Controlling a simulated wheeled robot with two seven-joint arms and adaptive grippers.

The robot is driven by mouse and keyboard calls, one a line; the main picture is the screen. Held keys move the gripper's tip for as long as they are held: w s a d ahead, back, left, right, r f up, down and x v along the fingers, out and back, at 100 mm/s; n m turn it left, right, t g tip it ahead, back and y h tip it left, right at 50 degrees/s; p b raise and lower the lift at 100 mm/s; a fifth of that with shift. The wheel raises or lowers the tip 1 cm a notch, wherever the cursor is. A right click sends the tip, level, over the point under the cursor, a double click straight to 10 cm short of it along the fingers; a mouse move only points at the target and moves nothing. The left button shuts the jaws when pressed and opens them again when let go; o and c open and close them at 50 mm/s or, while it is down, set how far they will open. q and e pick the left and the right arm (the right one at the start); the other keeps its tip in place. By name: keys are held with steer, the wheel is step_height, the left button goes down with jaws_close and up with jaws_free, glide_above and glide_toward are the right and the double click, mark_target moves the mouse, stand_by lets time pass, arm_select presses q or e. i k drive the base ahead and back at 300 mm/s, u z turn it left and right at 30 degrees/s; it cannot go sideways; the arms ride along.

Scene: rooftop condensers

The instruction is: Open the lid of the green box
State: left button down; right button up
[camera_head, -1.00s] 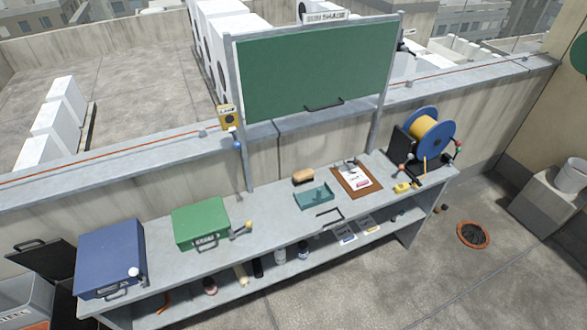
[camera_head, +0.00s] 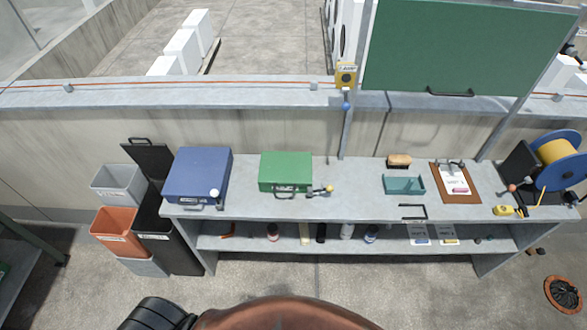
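The green box (camera_head: 286,168) sits on the grey workbench with its lid shut. A dark handle (camera_head: 283,194) is on its front face. A lever with a yellow knob (camera_head: 329,189) sticks out at its lower right corner. No gripper shows in the head view. A brown rounded part and a black part of my own body show at the bottom edge, well in front of the bench.
A blue box (camera_head: 199,172) with a white knob stands left on the bench (camera_head: 360,203). A teal tray (camera_head: 404,186), clipboard (camera_head: 470,196) and cable reel (camera_head: 560,160) are to the right. Bins (camera_head: 115,222) stand at the left end. The floor in front is clear.

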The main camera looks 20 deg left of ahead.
mark_target(276, 168)
steer(key=u, duration=0.05)
steer(key=k, duration=0.5)
steer(key=u, duration=0.75)
steer(key=i, duration=0.75)
